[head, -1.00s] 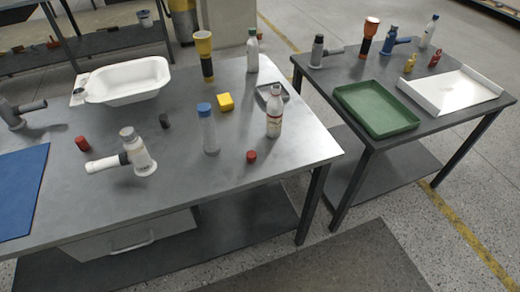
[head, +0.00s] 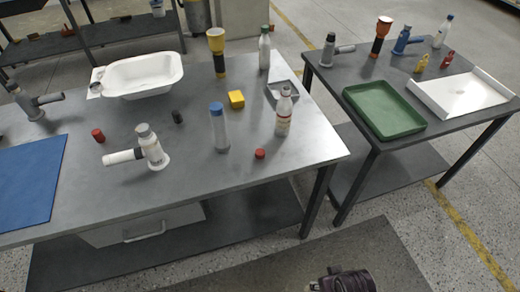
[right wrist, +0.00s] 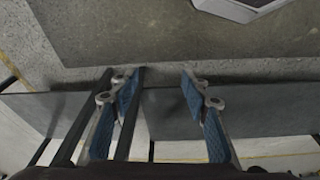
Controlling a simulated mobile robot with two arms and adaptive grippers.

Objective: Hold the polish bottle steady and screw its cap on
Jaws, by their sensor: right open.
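A white bottle (head: 284,114) with a reddish label stands upright at the right of the near table; it may be the polish bottle. A small red cap-like piece (head: 260,154) lies in front of it. Another red piece (head: 98,135) and a black piece (head: 178,117) lie further left. I cannot tell which is the cap. My right gripper shows in the right wrist view (right wrist: 160,82), open and empty, its blue-padded fingers apart, away from the bottle. A dark part of my arm shows at the bottom of the head view. My left gripper is not in view.
The near table (head: 230,173) also holds a clear bottle with blue top (head: 219,127), a yellow block (head: 236,99), a white tub (head: 142,77), a grey-white fitting (head: 150,150) and a blue mat (head: 30,185). A second table holds a green tray (head: 384,110) and white tray (head: 462,92).

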